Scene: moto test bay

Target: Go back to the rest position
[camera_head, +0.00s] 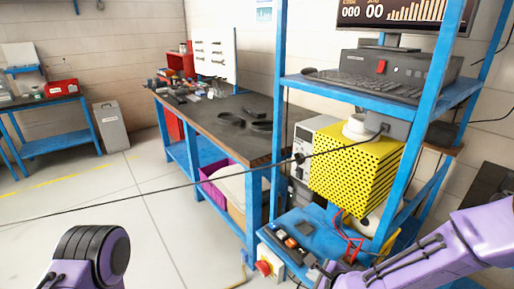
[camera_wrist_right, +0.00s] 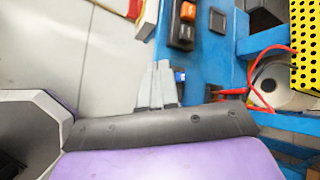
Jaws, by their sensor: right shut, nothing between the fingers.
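My right arm (camera_head: 440,250) comes in from the lower right of the head view, in front of the blue test rack. My right gripper (camera_head: 322,274) is at the bottom of that view, by the rack's low blue shelf (camera_head: 290,225). In the right wrist view its pale grey fingers (camera_wrist_right: 157,72) lie side by side, shut and empty, beside the shelf's edge. A purple and black link of my left arm (camera_head: 92,252) shows at the lower left of the head view. My left gripper is out of view.
The rack holds a yellow perforated box (camera_head: 355,165) and a keyboard (camera_head: 365,86). Small devices (camera_head: 290,242), red leads (camera_head: 347,240) and a red switch (camera_head: 265,267) are close to my right gripper. A black cable (camera_head: 150,192) crosses the view. The floor at left is clear.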

